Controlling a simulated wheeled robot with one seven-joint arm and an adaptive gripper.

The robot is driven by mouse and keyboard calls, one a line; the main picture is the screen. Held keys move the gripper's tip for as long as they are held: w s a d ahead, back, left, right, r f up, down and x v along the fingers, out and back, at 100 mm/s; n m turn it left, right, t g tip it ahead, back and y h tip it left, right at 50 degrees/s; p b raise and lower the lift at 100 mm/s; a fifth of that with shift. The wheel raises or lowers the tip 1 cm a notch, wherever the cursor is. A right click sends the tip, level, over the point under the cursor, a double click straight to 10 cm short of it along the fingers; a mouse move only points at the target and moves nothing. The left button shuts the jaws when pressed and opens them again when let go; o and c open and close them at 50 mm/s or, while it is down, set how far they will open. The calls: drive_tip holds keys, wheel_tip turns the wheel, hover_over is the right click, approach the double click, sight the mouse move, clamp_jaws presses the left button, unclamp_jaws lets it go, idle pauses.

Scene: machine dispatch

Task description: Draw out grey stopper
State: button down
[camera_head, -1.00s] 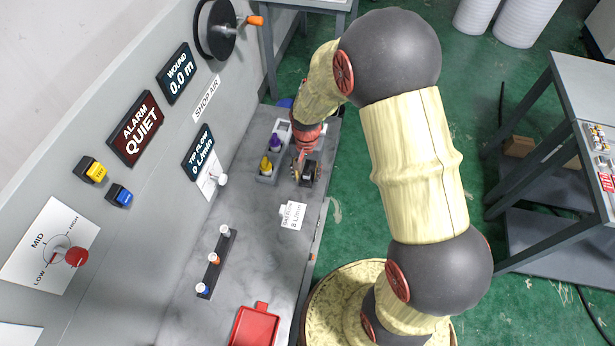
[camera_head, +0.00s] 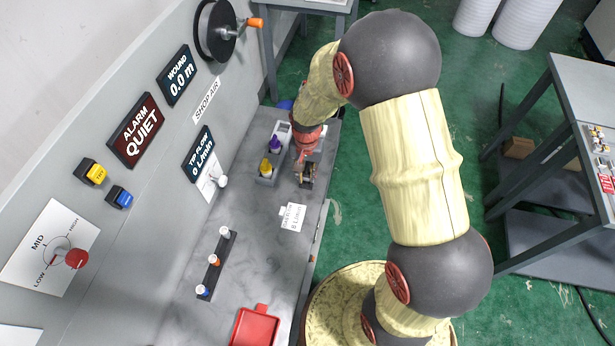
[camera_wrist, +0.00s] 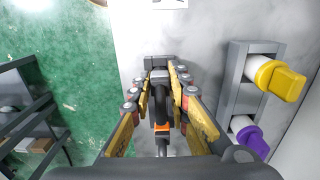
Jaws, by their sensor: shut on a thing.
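My gripper (camera_head: 306,173) is at the far right part of the grey bench, pointing down. In the wrist view, its yellow and black fingers (camera_wrist: 164,108) are closed on a dark grey stopper (camera_wrist: 160,82) between them. Beyond it a dark grey block (camera_wrist: 158,62) shows at the fingertips. An orange piece (camera_wrist: 162,128) lies nearer the palm. The fingers hide much of the stopper, and I cannot tell whether it is still seated. A yellow stopper (camera_head: 266,167) and a purple stopper (camera_head: 275,145) sit in a grey holder (camera_wrist: 232,100) beside my gripper.
A white label card (camera_head: 292,216) lies in front of my gripper. A rack with several small white-topped parts (camera_head: 214,262) and a red tray (camera_head: 254,327) are nearer. The panel wall with signs and a crank (camera_head: 217,30) rises on the left.

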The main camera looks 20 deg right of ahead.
sight(307, 173)
drive_tip(key=shift+r, duration=0.15)
drive_tip(key=shift+r+p, duration=1.95)
drive_tip(key=shift+r, duration=0.9)
drive_tip(key=shift+r, duration=0.1)
drive_tip(key=shift+r+p, duration=0.9)
drive_tip(key=shift+r, duration=0.3)
